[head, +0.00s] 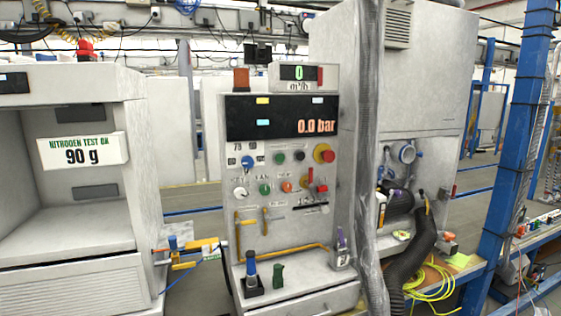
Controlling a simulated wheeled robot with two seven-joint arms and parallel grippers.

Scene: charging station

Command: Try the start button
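The control panel (254,215) stands upright at the centre of the head view. A green button (280,158) is in its upper row, left of a black button (299,155) and a red mushroom button on a yellow base (324,153). A second green button (265,188) is in the lower row, between a white knob (240,192) and an orange button (286,187). The small labels are too blurred to tell which button is start. The display (281,117) reads 0.0 bar. Neither of my grippers is in view.
A blue-handled tool (251,267) and a green one (278,276) stand on the ledge below the panel. A thick grey hose (368,150) hangs just right of the panel. An open grey cabinet (70,240) stands left. A blue post (514,140) rises at right.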

